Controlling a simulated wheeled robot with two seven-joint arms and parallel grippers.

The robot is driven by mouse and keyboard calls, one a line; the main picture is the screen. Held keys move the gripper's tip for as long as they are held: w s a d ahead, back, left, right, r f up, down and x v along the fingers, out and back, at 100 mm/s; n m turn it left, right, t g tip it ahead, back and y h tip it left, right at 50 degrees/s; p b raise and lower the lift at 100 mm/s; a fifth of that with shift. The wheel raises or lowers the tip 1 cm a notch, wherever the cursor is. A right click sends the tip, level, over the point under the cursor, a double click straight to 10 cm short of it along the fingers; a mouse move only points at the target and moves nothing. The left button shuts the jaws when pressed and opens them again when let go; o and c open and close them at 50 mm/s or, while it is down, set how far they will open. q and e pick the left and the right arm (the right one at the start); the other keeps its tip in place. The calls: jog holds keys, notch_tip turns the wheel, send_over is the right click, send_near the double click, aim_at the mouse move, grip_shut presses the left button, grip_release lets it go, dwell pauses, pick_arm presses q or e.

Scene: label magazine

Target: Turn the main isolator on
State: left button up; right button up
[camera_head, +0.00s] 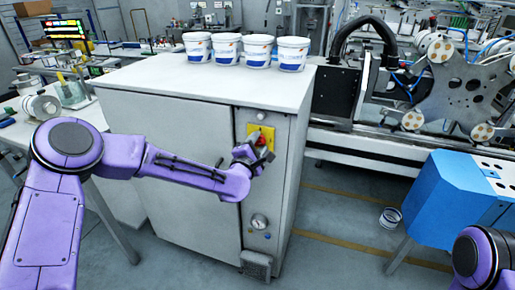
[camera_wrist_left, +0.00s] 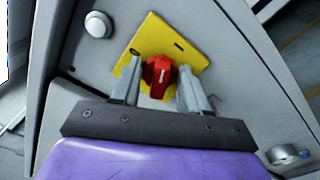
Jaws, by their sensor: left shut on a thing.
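The main isolator is a red rotary knob (camera_wrist_left: 158,72) on a yellow plate (camera_wrist_left: 166,45), fixed to the front of a grey cabinet. In the head view the yellow plate (camera_head: 266,131) shows at the cabinet's upper right, with the red knob (camera_head: 261,140) partly hidden by my gripper. My left gripper (camera_wrist_left: 158,92) reaches the knob with one finger on each side and is shut on it. The knob's raised grip looks roughly in line with the fingers in the wrist view. I cannot read any marks on the plate. My right gripper is out of view.
Several white tubs (camera_head: 258,50) stand on the cabinet top (camera_head: 190,83). Below the knob are a gauge (camera_head: 259,221) and small buttons. A blue machine (camera_head: 462,200) stands at right. A small bucket (camera_head: 390,217) sits on the floor between.

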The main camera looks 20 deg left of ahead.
pick_arm(q)
jog(key=m+b, duration=0.1)
jog(key=m, duration=0.4)
jog(key=shift+f, duration=0.15)
jog(key=shift+m, duration=0.3)
dwell(0.3)
jog(key=o, duration=1)
jog(key=shift+s+b, duration=0.35)
jog(key=s+b, duration=0.2)
jog(key=s, duration=0.8)
jog(key=shift+a, duration=0.15)
